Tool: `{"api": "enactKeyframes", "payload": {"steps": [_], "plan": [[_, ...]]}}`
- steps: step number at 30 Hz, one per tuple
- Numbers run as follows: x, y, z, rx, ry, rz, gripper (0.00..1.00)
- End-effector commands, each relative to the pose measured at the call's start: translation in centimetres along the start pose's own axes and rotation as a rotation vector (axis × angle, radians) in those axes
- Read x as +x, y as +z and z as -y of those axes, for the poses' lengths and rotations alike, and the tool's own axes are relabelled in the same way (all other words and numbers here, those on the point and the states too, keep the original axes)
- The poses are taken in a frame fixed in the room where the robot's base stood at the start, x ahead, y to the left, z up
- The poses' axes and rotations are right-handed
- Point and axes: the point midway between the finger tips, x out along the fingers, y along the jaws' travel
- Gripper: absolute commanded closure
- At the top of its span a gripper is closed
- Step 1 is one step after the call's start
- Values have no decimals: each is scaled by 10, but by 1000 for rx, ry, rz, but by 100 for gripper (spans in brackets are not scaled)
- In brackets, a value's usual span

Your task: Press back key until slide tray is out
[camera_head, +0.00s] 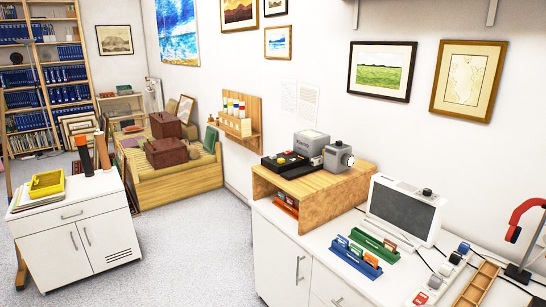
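A grey slide projector (310,146) with a round lens housing (338,156) at its right stands on a wooden box shelf (345,189), on the white cabinet right of centre. A low black part (286,163) with small red and yellow spots lies at the projector's left front. It is too small to tell which spot is the back key, or whether the black part is a key panel or the slide tray. How far the tray sits in the projector cannot be made out. My gripper is not in view.
A grey-screened viewer (404,211), blue (358,257) and green (375,243) slide racks and a wooden tray (478,285) crowd the right countertop. A white cabinet (75,213) with a yellow basket (47,183) stands left. Grey floor (190,250) is open between the cabinets.

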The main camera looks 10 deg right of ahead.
Motion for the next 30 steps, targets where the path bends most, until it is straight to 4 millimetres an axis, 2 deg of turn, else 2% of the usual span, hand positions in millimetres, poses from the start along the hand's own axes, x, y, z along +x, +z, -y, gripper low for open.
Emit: {"api": "enactKeyframes", "payload": {"steps": [6,7,8,9,30], "plan": [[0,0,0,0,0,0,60],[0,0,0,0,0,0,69],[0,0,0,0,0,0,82],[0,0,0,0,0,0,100],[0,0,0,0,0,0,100]]}}
